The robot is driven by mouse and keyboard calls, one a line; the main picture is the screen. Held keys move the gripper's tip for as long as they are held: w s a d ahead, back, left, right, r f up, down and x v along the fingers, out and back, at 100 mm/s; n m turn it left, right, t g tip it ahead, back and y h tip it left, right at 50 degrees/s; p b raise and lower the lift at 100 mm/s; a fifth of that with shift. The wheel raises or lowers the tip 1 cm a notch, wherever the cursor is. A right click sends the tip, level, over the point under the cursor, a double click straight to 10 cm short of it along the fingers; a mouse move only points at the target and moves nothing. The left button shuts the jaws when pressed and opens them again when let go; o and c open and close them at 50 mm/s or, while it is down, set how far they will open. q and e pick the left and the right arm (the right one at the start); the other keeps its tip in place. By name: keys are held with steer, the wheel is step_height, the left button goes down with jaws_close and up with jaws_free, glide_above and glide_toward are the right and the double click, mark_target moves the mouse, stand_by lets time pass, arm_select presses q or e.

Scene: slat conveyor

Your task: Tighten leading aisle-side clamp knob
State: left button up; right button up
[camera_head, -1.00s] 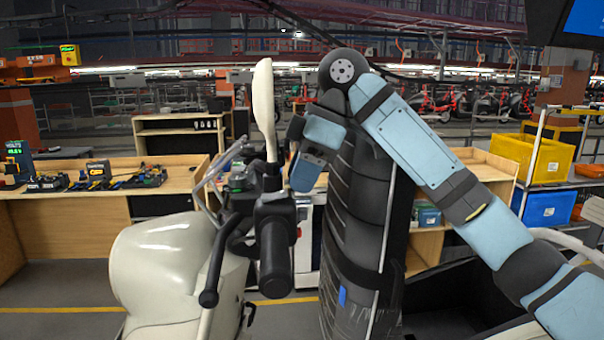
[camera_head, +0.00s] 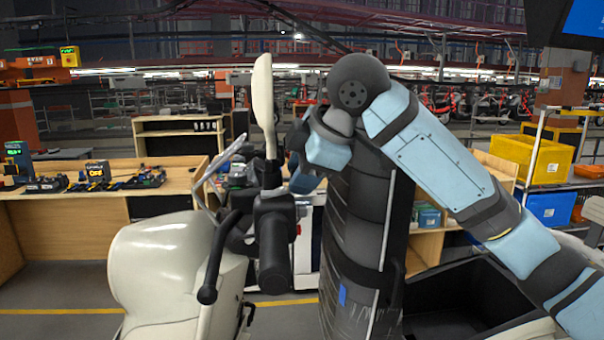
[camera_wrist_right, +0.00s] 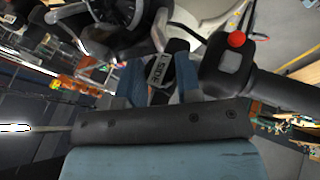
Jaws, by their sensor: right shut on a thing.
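A cream scooter (camera_head: 165,262) stands in front of me, with its dark handlebar grip (camera_head: 274,255) pointing toward me. My right gripper (camera_head: 303,180) is just beyond and right of the grip, partly hidden by the handlebar parts and my wrist. In the right wrist view my right gripper (camera_wrist_right: 160,72) has its two blue-grey fingers on either side of a dark part with a pale printed label (camera_wrist_right: 158,70), and is shut on it. I cannot tell whether this part is the clamp knob; no separate knob shows clearly. My left gripper is not in view.
A cream mirror (camera_head: 263,98) rises above the handlebar. The handlebar switch housing with a red button (camera_wrist_right: 235,40) is close right of my fingers. A workbench (camera_head: 80,190) with tools stands behind at the left. Yellow (camera_head: 545,158) and blue bins are on a shelf at right.

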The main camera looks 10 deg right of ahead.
steer(key=o, duration=0.8)
steer(key=shift+o, duration=0.7)
steer(key=shift+w+f, duration=0.1)
